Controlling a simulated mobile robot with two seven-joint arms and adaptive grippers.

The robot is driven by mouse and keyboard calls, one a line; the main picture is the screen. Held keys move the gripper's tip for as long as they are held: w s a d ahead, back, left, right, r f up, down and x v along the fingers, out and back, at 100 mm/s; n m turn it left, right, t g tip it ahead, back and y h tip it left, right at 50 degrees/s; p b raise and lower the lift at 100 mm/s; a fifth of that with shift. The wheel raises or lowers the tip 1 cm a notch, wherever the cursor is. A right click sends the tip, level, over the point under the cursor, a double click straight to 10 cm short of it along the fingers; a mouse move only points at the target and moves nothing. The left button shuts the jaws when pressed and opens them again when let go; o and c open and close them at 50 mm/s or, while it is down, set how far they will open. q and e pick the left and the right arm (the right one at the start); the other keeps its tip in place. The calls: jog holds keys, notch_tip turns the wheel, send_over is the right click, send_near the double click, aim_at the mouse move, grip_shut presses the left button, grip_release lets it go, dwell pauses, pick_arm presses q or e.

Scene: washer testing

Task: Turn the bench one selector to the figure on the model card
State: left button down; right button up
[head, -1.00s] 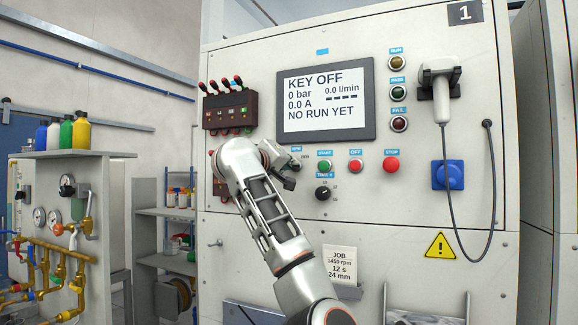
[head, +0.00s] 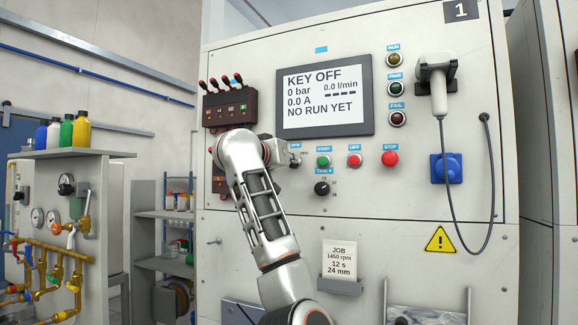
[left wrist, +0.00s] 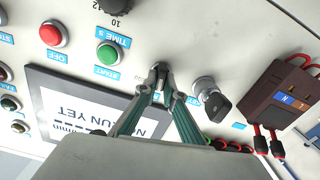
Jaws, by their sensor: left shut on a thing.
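My left gripper (left wrist: 160,74) is shut at the panel, on the small selector under the RPM label (head: 295,148), beside the green START button (head: 323,160). The fingers hide most of that selector, so its setting cannot be read. In the head view my gripper (head: 294,161) reaches it from the left. The black TIME s selector (head: 322,188) sits below START, free of the gripper. The job card (head: 339,261) reads 1450 rpm, 12 s, 24 mm. The screen (head: 324,97) reads KEY OFF, 0 bar, NO RUN YET. My right gripper is not in view.
A key switch (left wrist: 211,97) stands close beside my fingers. The OFF (head: 354,160) and STOP (head: 390,158) buttons are to the right. A dark red terminal box (head: 229,108) with leads is at upper left. A hand unit (head: 437,80) hangs on a cable at right.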

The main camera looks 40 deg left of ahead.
pick_arm(q)
jog(key=m, duration=1)
jog(key=shift+d+m, duration=0.2)
jog(key=shift+m, duration=0.1)
dwell(0.4)
jog(key=c, duration=2.1)
grip_release()
jog(key=shift+w, duration=0.1)
jog(key=shift+c, duration=0.2)
jog(key=v, duration=1.2)
